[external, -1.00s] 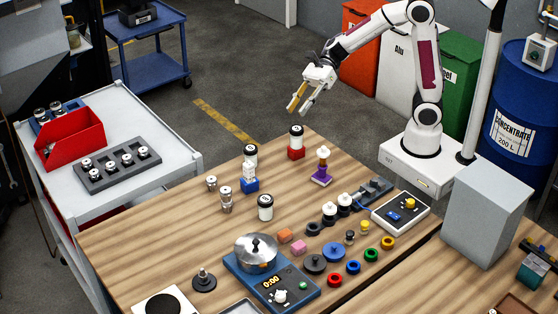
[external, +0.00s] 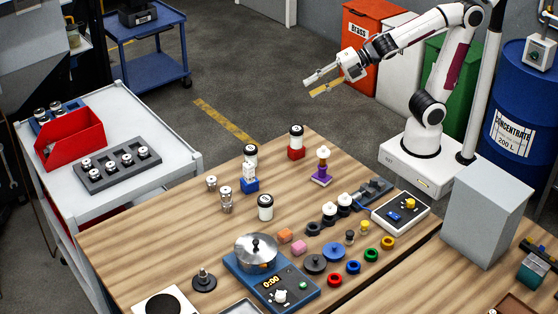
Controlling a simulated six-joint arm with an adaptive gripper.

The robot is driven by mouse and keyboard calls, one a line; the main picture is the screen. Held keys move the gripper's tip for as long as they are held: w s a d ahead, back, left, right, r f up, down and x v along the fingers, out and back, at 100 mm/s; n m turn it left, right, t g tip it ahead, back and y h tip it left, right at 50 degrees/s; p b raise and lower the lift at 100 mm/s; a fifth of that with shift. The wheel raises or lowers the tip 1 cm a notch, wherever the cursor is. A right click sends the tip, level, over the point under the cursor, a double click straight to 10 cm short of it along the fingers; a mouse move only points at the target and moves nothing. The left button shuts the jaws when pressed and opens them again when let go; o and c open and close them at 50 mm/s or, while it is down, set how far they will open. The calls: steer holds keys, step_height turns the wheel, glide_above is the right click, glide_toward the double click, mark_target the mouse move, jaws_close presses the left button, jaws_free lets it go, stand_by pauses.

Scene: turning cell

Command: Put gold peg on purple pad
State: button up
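The purple pad (external: 320,181) lies on the wooden table, toward its back right. An upright purple piece stands on it, topped by a small gold and white piece (external: 323,153); I cannot tell whether this is the gold peg. Small pegs with gold-coloured parts (external: 364,227) stand among the rings farther forward. My gripper (external: 308,88) is raised beyond the table's back edge, well away from the pad. Its two fingers, one pale and one gold-toned, are apart, with nothing seen between them.
A red block with a black and white jar (external: 296,137) stands left of the pad. Several jars stand farther left. A scale with a metal pot (external: 257,254), coloured rings and a switch box (external: 401,212) fill the front and right. A grey box (external: 487,216) stands at right.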

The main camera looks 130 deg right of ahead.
steer(key=s+a+f+m+g+y, duration=0.2)
steer(key=s+a+f+m, duration=0.3)
steer(key=s+a, duration=0.4)
steer(key=s+a+f+m+g+y, duration=0.3)
steer(key=s+a+f+m, duration=0.1)
steer(key=s+a+m, duration=0.4)
steer(key=shift+s+a+f+g+y, duration=0.3)
steer(key=shift+s+a+f+g, duration=0.1)
steer(key=shift+s+a, duration=0.3)
